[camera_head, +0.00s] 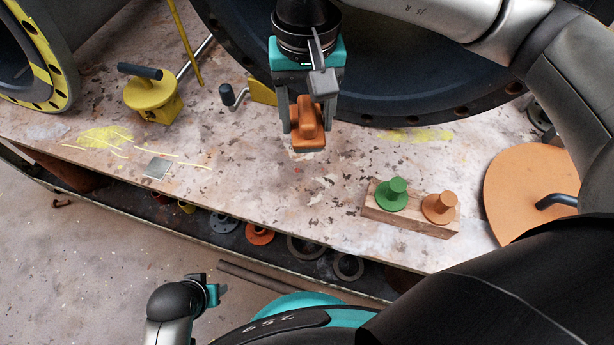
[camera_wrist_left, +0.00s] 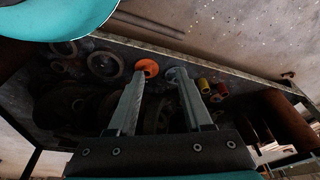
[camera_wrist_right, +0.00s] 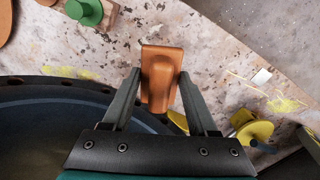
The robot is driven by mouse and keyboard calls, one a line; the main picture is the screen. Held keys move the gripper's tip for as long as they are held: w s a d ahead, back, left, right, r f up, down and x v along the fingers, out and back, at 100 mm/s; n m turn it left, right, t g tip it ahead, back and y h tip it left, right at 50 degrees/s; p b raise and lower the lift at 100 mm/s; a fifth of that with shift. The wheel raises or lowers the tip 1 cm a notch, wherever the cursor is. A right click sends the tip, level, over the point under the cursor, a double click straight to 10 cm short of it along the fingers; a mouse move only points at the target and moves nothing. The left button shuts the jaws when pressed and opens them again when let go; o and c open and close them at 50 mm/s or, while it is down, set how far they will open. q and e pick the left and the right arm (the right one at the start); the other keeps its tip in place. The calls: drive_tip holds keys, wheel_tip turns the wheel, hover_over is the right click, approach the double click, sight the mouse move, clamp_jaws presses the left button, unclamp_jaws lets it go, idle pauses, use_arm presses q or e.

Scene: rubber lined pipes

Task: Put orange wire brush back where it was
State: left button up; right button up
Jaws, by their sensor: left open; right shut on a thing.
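The orange wire brush (camera_head: 307,128) is between the fingers of my right gripper (camera_head: 308,120), which is shut on it over the worktable. The brush (camera_wrist_right: 161,78) also fills the space between the fingers in the right wrist view. A pale patch shows just under it; I cannot tell whether the brush touches the table. My left gripper (camera_wrist_left: 158,78) is open and empty, low beside the table's front edge, facing the shelf underneath.
A wooden block (camera_head: 410,216) bears a green knob (camera_head: 391,194) and an orange knob (camera_head: 439,207). An orange disc (camera_head: 525,185) lies at right, a yellow tool (camera_head: 152,94) at left. A large pipe (camera_head: 400,75) stands behind. The front middle of the table (camera_head: 260,190) is clear.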

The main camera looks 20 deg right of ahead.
wheel_tip(320, 180, down, 12)
drive_tip(key=b, duration=0.3)
drive_tip(key=shift+r, duration=0.15)
drive_tip(key=shift+f+b, duration=0.9)
drive_tip(key=shift+f, duration=0.95)
use_arm(q)
wheel_tip(320, 180, up, 12)
drive_tip(key=w+t, duration=0.1)
drive_tip(key=w, duration=0.1)
drive_tip(key=shift+d+f+t, duration=0.15)
drive_tip(key=shift+f+t, duration=0.1)
drive_tip(key=shift+t, duration=0.15)
use_arm(e)
drive_tip(key=shift+f, duration=0.45)
drive_tip(key=shift+f+b, duration=0.15)
drive_tip(key=shift+b, duration=0.2)
drive_tip(key=o, duration=1.3)
use_arm(q)
drive_tip(key=shift+w+d+f+t+h, duration=0.15)
drive_tip(key=shift+w+d+t+h, duration=0.15)
drive_tip(key=shift+w+d, duration=0.1)
drive_tip(key=shift+s, duration=0.1)
